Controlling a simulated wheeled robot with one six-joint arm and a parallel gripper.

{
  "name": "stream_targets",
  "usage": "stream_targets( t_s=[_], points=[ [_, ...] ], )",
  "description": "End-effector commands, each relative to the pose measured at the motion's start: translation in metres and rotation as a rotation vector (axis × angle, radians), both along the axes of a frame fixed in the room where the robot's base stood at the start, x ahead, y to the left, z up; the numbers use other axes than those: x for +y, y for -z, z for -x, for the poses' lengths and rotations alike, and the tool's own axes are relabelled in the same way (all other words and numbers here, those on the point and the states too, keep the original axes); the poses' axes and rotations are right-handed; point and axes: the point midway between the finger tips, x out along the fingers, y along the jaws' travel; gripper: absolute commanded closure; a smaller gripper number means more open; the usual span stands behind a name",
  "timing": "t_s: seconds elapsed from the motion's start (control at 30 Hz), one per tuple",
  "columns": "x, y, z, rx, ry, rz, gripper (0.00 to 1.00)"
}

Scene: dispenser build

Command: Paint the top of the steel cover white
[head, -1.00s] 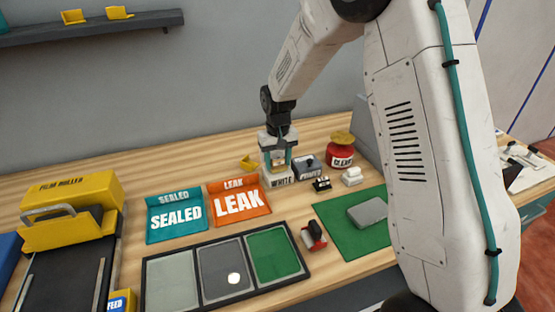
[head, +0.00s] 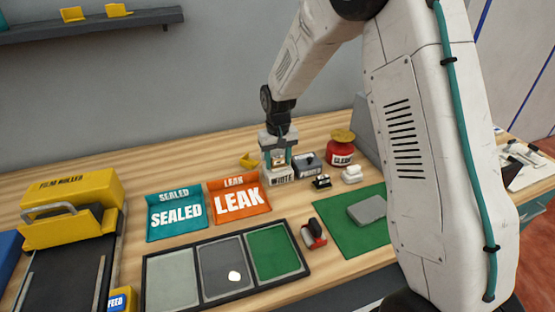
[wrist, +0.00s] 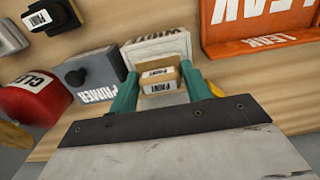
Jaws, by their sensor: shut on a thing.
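The steel cover (head: 367,210) is a grey, rounded flat block lying on the green mat (head: 335,233) right of centre in the head view. Its top looks plain grey. My gripper (head: 278,160) is shut on a tan block labelled PAINT, which shows between the teal fingers in the wrist view (wrist: 158,82). The block is at the white holder labelled WHITE (head: 280,178); this holder also shows behind the block in the wrist view (wrist: 158,47). I cannot tell whether the block's underside touches the holder.
Right of the white holder stand a grey PRIMER box (wrist: 95,75) and a red CLEAR pot (head: 340,152). Orange LEAK (head: 240,211) and teal SEALED (head: 175,234) trays lie left. A three-section tray (head: 225,300) and a red-black tool (head: 314,234) lie in front.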

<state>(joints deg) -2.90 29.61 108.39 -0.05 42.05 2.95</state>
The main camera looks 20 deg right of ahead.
Motion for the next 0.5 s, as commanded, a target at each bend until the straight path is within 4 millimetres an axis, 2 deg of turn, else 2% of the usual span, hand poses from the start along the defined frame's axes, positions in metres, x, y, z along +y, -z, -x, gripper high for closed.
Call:
stream_targets(
  t_s=[0.5],
  points=[
    [0.0,-0.041,-0.001,-0.003,0.0,0.0,0.72]
  ],
)
